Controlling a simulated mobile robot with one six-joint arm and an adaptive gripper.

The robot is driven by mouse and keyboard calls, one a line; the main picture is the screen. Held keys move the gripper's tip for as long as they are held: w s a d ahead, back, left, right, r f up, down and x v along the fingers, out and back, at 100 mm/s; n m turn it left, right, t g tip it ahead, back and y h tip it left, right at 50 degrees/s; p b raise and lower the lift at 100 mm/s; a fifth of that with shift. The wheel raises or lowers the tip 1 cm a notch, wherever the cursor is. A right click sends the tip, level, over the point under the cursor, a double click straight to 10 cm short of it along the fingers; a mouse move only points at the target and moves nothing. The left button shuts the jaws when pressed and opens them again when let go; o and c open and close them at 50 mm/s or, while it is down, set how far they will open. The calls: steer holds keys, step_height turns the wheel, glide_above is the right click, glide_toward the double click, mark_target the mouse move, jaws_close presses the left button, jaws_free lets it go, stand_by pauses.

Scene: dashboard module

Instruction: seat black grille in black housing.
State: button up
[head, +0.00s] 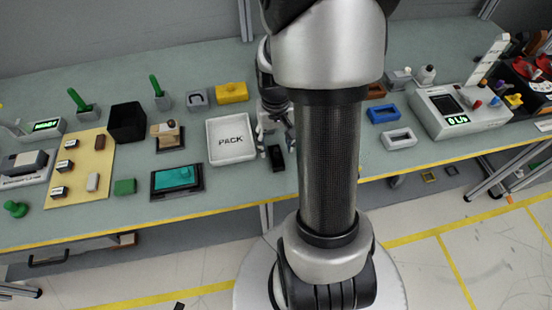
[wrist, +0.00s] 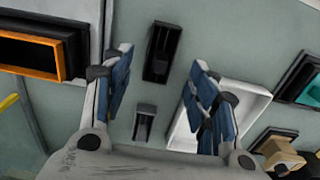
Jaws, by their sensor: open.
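The black housing (wrist: 162,52) is a narrow black open box in the wrist view, lying on the grey-green table just beyond my fingertips. It also shows in the head view (head: 277,158), right of the white PACK tray. A small dark grey piece (wrist: 145,122), perhaps the black grille, lies between my fingers in the wrist view, nearer my palm. Its details are too small to be sure, and I cannot pick it out in the head view. My gripper (wrist: 160,66) is open and empty above the table, fingers spread; it also shows in the head view (head: 274,130).
The PACK tray (head: 231,156) stands close left of my gripper, partly behind a finger in the wrist view. A black frame with an orange rim (wrist: 30,55) is at the wrist view's left. A teal part in a dark tray (head: 176,180) lies farther left. My arm hides the table's middle.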

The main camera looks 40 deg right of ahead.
mark_target(276, 150)
step_height(276, 150, down, 5)
steer(key=shift+s+a+f+b, duration=0.1)
steer(key=shift+s+f+b, duration=0.05)
steer(key=shift+b, duration=1.1)
steer(key=shift+c, duration=0.2)
steer(key=c, duration=1)
steer(key=shift+r, duration=0.2)
step_height(276, 150, up, 20)
steer(key=p, duration=0.7)
steer(key=w+a+f+n, duration=0.2)
steer(key=w+a+f, duration=0.1)
steer(key=a, duration=0.3)
steer(key=w+a+f+n, duration=0.2)
steer(key=w+a+f, duration=0.1)
steer(key=a, duration=0.4)
steer(key=w+a+f+n, duration=0.2)
steer(key=w+a+f, duration=0.2)
steer(key=a, duration=0.3)
steer(key=shift+a, duration=0.25)
